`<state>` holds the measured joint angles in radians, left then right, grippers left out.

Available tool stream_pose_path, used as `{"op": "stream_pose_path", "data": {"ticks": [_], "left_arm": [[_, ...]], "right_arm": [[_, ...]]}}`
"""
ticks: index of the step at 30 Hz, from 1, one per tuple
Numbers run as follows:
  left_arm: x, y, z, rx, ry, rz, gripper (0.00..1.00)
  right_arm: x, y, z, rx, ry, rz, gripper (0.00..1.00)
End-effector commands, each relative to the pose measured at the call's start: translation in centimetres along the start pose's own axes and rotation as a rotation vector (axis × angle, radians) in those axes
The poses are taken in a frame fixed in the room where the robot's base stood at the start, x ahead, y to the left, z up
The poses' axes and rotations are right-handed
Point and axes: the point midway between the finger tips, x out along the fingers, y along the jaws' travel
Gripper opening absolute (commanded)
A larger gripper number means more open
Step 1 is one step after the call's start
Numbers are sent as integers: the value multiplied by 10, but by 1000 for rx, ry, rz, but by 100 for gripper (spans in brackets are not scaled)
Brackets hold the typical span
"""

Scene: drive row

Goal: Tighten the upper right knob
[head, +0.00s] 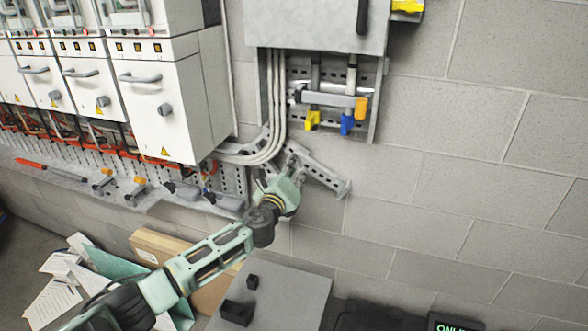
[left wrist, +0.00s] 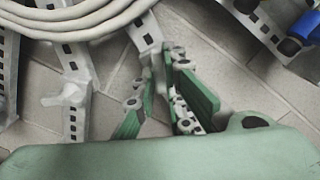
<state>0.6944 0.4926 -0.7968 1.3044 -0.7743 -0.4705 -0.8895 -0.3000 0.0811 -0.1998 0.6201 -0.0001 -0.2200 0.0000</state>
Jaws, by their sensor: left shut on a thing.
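A slanted perforated metal bracket (head: 325,176) is on the block wall below the grey box; part of it also shows in the left wrist view (left wrist: 145,32). My left gripper (head: 292,163) reaches up to the bracket's upper end. In the left wrist view its green-backed fingers (left wrist: 161,62) are shut on the upper right knob, which they mostly hide. Another pale winged knob (left wrist: 66,96) sits on a perforated strip left of the fingers, apart from them. My right gripper is not in view.
Thick grey cables (head: 275,105) bend just above my gripper. A rail with yellow, blue and orange parts (head: 335,100) hangs under the grey box (head: 315,22). White cabinets (head: 162,100) stand at left, with a ledge of tools (head: 120,188) below. Bare wall (head: 450,190) lies right.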

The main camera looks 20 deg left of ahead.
Motion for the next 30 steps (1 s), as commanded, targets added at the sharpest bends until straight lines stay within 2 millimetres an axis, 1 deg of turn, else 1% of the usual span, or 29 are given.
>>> {"op": "stream_pose_path", "data": {"ticks": [10, 11, 15, 17, 26, 30], "left_arm": [[0, 1, -2, 8, 2, 1, 0], [0, 2, -2, 8, 2, 1, 13], [0, 1, -1, 6, 2, 1, 25], [0, 1, -1, 6, 1, 1, 29], [-1, 0, 0, 4, 0, 0, 29], [-8, 2, -1, 4, 1, 0, 29]], "right_arm": [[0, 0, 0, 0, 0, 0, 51], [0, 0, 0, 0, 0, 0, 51], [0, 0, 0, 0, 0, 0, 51], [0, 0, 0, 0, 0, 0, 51], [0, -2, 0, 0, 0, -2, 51], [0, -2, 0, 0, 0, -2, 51]]}}
